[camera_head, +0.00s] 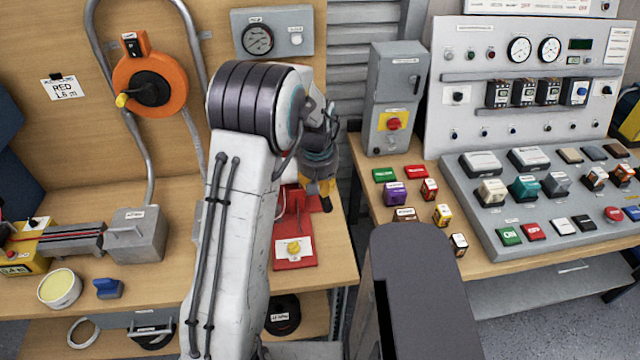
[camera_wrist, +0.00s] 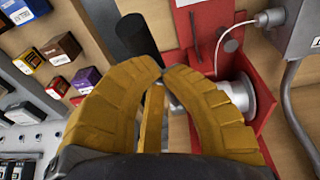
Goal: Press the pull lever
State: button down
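A red device stands on the left bench, with a flat red base (camera_head: 297,262) carrying a white plate and yellow knob (camera_head: 293,247). A black handle (camera_head: 354,186), which looks like the pull lever, sticks out at its right. In the wrist view the black handle (camera_wrist: 137,36) lies just beyond my fingertips, beside the red body (camera_wrist: 218,25) and a silver cylinder (camera_wrist: 238,98). My gripper (camera_head: 326,190) is over the device; in the wrist view its yellow fingers (camera_wrist: 163,71) come almost together, with nothing visibly held. Whether the tips touch the handle cannot be told.
My arm hides part of the device in the head view. An orange reel (camera_head: 150,85) hangs on the wooden back panel. A grey box with a red knob (camera_head: 393,124), small coloured blocks (camera_head: 396,193) and a button console (camera_head: 520,205) stand on the right bench.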

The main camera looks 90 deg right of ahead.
jog(key=shift+f, duration=0.2)
dwell(0.3)
jog(key=shift+s+a+f+b, duration=0.1)
jog(key=shift+a+f+b, duration=0.4)
jog(key=shift+f+b, duration=1.75)
jog(key=shift+a+f+b, duration=0.55)
jog(key=shift+f+b, duration=1.05)
jog(key=shift+b, duration=1.35)
jog(key=shift+s+a+f+b, duration=0.1)
jog(key=shift+a+f+b, duration=0.4)
jog(key=shift+f+b, duration=1.75)
jog(key=shift+r+b, duration=0.3)
jog(key=shift+b, duration=0.05)
jog(key=shift+r, duration=0.2)
jog(key=a+r, duration=0.6)
jog(key=r, duration=0.5)
jog(key=shift+w+a+r, duration=0.3)
jog(key=shift+a, duration=0.05)
